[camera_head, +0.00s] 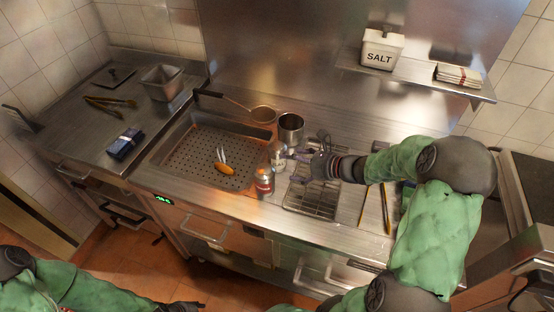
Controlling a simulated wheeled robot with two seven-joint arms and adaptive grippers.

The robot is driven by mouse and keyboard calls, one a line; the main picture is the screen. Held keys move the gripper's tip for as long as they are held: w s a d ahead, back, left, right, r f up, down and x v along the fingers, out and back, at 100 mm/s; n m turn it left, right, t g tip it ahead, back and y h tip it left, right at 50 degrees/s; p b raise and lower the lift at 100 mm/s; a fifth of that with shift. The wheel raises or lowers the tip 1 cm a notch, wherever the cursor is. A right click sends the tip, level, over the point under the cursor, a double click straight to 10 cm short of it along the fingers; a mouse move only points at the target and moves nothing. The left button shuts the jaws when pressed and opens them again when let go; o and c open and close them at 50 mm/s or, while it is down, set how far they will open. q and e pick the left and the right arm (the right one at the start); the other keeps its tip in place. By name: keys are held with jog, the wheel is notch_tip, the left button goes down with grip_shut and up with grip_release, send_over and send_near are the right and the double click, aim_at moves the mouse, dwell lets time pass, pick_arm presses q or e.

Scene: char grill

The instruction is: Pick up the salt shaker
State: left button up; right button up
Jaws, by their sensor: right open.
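A clear shaker with a pale top (278,158), which looks like the salt shaker, stands on the steel counter right of the perforated pan. My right gripper (302,152) reaches in from the right with its open fingers beside the shaker. I cannot tell whether they touch it. A white box marked SALT (381,50) sits on the wall shelf. My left gripper (186,306) is low at the bottom edge, away from the counter; its fingers are too small and dark to read.
An orange-labelled bottle (263,184) stands just in front of the shaker. A steel cup (291,129) and a strainer (262,114) are behind. The perforated pan (184,158) holds an orange-brown piece of food (226,168).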

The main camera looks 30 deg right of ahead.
aim_at(275, 158)
jog(key=shift+x, duration=1.25)
jog(key=shift+r+b+x, duration=0.2)
jog(key=shift+b+x, duration=0.95)
jog(key=shift+x, duration=1.4)
jog(key=shift+w, duration=0.1)
jog(key=c, duration=1)
